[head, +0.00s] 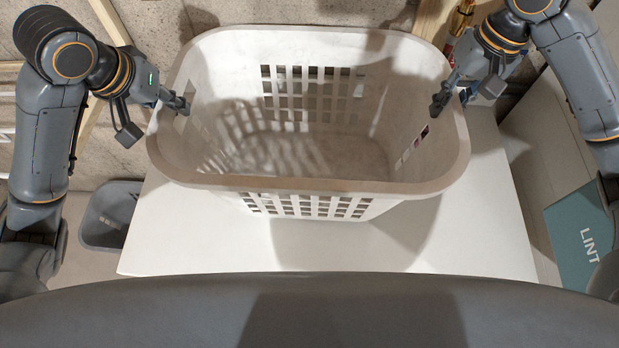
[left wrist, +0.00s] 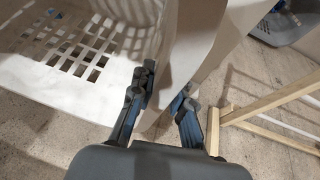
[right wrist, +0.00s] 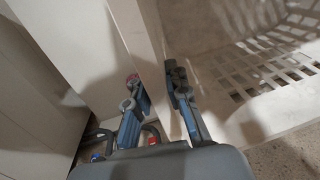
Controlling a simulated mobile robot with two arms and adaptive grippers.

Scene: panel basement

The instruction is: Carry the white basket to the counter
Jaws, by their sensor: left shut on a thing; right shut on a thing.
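The white basket (head: 290,187) is an empty laundry basket with slotted walls. In the head view it is upright over the white counter top (head: 230,250); I cannot tell whether its base touches it. My left gripper (head: 176,104) is shut on the basket's left side wall near the rim. In the left wrist view its fingers (left wrist: 160,105) are on either side of the basket wall (left wrist: 195,40). My right gripper (head: 440,104) is shut on the right side wall. In the right wrist view its fingers (right wrist: 158,90) straddle the wall (right wrist: 150,35).
A grey bin (head: 108,215) stands on the floor at the left. A teal box marked LINT (head: 580,235) is at the right. Wooden frame pieces (head: 435,18) and a bottle (head: 460,20) are behind the basket. The counter's front part is bare.

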